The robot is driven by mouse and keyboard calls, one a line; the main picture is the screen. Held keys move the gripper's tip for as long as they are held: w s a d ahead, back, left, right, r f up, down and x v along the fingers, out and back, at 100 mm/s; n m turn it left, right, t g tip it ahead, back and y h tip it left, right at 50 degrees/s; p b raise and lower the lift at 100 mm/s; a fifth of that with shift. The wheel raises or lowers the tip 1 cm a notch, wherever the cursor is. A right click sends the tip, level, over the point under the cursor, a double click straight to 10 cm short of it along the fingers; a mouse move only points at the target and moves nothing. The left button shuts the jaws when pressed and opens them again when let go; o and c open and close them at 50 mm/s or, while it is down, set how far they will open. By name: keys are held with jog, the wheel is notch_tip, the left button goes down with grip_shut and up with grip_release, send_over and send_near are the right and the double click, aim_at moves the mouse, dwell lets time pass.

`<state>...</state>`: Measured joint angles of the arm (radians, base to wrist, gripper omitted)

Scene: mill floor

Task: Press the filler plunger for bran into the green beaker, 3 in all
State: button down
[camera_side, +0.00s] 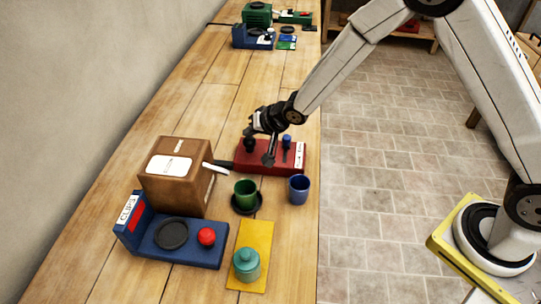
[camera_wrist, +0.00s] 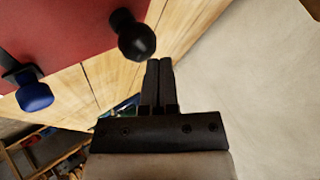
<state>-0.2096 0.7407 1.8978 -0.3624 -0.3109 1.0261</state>
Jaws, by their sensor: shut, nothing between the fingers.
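A red filler base (camera_side: 262,168) lies on the wooden bench, with a black-knobbed plunger (camera_side: 249,145) and a blue-knobbed plunger (camera_side: 287,141). Its white label cannot be read, so which plunger is for bran is unclear. In the wrist view the black knob (camera_wrist: 135,38) is near my fingertips, and the blue knob (camera_wrist: 35,96) is further left. The green beaker (camera_side: 245,193) stands upright on a dark saucer (camera_side: 243,208) in front of the base; its contents are not clear. My gripper (camera_side: 268,161) is shut and empty above the base, between the plungers in the side view. Its fingers also show in the wrist view (camera_wrist: 158,66).
A blue cup (camera_side: 299,187) stands right of the beaker, near the bench edge. A cardboard box (camera_side: 180,172) and a white-and-black piece (camera_side: 217,167) are left. A blue station with a red button (camera_side: 207,236) and a teal jar (camera_side: 246,264) on a yellow mat (camera_side: 257,240) are in front.

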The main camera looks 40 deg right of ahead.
aim_at(252, 139)
jog(key=shift+s+f, duration=0.1)
jog(key=shift+f, duration=0.6)
dwell(1.0)
jog(key=shift+r, duration=1.4)
jog(key=shift+r, duration=0.15)
jog(key=shift+r, duration=2.4)
jog(key=shift+r, duration=0.1)
dwell(0.8)
jog(key=shift+r, duration=1.8)
jog(key=shift+f, duration=0.2)
